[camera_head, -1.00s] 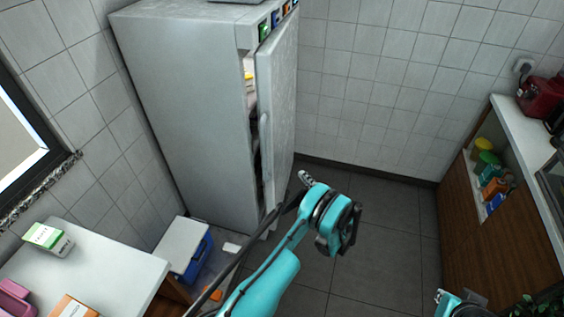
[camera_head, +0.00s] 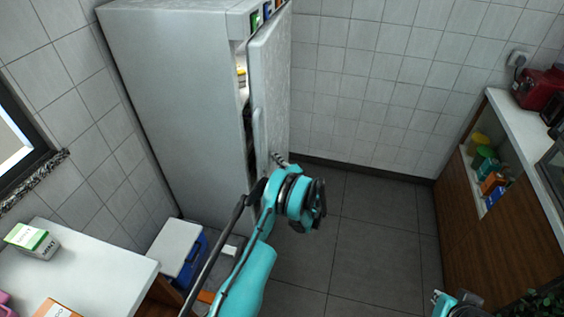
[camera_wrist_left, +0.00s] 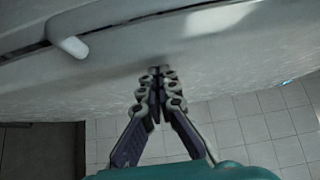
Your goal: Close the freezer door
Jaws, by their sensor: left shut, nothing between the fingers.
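The freezer (camera_head: 175,110) is a tall pale grey cabinet at the upper left of the head view. Its door (camera_head: 272,85) stands partly open, with a narrow dark gap showing between door and cabinet. My left gripper (camera_head: 277,158) is shut and empty, at the lower part of the door's outer face. In the left wrist view the shut fingertips (camera_wrist_left: 160,72) reach the pale door surface (camera_wrist_left: 215,55) and appear to touch it. A light handle end (camera_wrist_left: 72,46) shows to their left. Only a part of my right arm (camera_head: 458,304) shows at the bottom edge; its fingers are not visible.
A white table (camera_head: 95,265) with small boxes is at the lower left. A blue box with a pale lid (camera_head: 176,247) stands on the floor beside the freezer. A wooden counter (camera_head: 480,215) is at the right. The dark floor (camera_head: 375,235) between is clear.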

